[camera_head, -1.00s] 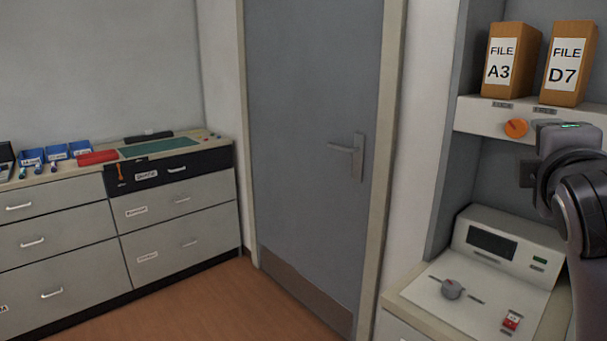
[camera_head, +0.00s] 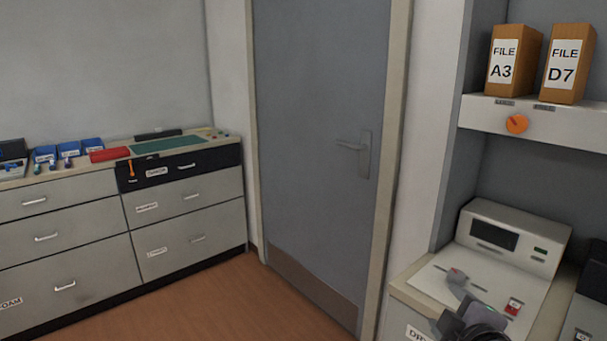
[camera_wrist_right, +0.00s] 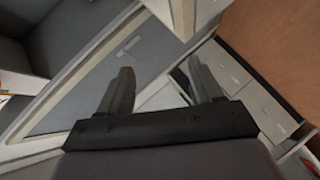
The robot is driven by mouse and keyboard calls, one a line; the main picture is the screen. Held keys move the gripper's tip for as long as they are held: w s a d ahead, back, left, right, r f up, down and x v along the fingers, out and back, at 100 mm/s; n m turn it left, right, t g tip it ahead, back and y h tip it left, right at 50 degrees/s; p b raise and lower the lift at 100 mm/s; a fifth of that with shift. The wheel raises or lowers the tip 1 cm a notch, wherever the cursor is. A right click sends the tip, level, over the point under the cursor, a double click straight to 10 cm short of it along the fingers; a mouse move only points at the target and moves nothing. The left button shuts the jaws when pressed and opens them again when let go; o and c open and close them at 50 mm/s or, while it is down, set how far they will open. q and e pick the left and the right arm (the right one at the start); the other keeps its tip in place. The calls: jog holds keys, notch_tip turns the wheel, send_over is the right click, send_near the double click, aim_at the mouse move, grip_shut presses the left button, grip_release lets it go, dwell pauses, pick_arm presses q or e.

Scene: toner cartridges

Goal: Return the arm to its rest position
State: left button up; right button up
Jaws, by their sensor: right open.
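My right gripper (camera_head: 464,314) is low at the right in the head view, in front of the panel of the white machine. Its dark fingers overlap the view of the panel; I cannot tell how far above it they are. In the right wrist view the two fingers (camera_wrist_right: 162,78) are spread apart with nothing between them. My left gripper is not in view.
Above are a shelf (camera_head: 567,124) with an orange dial (camera_head: 517,124) and two file boxes (camera_head: 513,48). A grey door (camera_head: 315,130) and drawer cabinet (camera_head: 75,233) stand left. Floor between is clear.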

jog(key=s+a+f+m+g+y, duration=0.1)
jog(key=s+f+m, duration=0.3)
jog(key=s+f, duration=0.7)
jog(key=s+a+f+m+g+y, duration=0.2)
jog(key=s+f+m, duration=0.3)
jog(key=s+f, duration=0.5)
notch_tip(320, 180, down, 5)
jog(key=shift+s+a+r+m, duration=0.2)
jog(key=shift+s+a+m, duration=0.15)
jog(key=shift+a, duration=0.5)
